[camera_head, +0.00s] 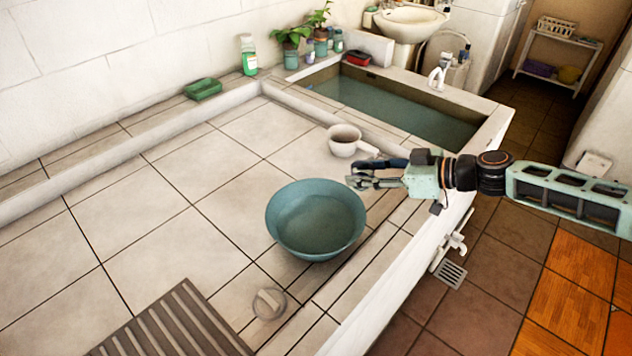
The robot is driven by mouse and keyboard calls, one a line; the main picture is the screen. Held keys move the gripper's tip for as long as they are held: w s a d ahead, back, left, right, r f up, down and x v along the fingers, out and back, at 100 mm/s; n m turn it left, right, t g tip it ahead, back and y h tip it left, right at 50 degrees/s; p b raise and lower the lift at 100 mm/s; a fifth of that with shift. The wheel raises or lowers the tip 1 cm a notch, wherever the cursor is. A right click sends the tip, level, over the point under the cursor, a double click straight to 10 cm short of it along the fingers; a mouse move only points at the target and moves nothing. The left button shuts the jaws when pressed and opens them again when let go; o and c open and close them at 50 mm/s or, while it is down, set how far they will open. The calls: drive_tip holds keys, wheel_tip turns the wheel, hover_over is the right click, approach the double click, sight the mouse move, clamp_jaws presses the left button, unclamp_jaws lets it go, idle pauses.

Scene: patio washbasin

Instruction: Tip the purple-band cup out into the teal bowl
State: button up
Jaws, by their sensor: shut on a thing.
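My gripper (358,181) is at the right of the tiled top, close to the upper right rim of the teal bowl (315,250). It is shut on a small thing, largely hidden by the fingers. A dark bluish stripe shows there, and I take the thing to be the purple-band cup, though its shape and tilt are unclear. The teal bowl stands upright on the tiles, and its inside looks plain teal. A white cup with a handle (342,149) and brownish inside stands behind my gripper, with no purple band visible.
A water-filled basin (400,108) lies behind. A slatted wooden mat (175,325) and a small round clear item (269,303) are in front. A green soap dish (203,88) and green bottle (249,55) stand by the wall. The left tiles are clear.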

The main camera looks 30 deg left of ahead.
drive_tip(key=s+a+f+n+g+b, duration=0.15)
drive_tip(key=s+a, duration=0.25)
drive_tip(key=a, duration=0.6)
wheel_tip(320, 180, down, 6)
drive_tip(key=w+n+t+h+b, duration=0.1)
drive_tip(key=n+t+h+b, duration=0.2)
drive_tip(key=n+t+b, duration=0.4)
drive_tip(key=shift+w+d+n+b, duration=0.15)
drive_tip(key=shift+d+n+b, duration=0.15)
drive_tip(key=shift+b, duration=0.9)
drive_tip(key=shift+f+n+t+b, duration=0.35)
drive_tip(key=shift+n+t+b, duration=0.35)
drive_tip(key=shift+b, duration=1.4)
drive_tip(key=shift+f+n+t+b, duration=0.3)
drive_tip(key=shift+n+t+b, duration=0.6)
drive_tip(key=shift+b, duration=2.2)
drive_tip(key=shift+r+n+t+b, duration=0.25)
drive_tip(key=shift+n+t+b, duration=0.8)
drive_tip(key=shift+b, duration=3.1)
drive_tip(key=shift+a+r+n+b, duration=0.15)
drive_tip(key=shift+r+n+b, duration=0.15)
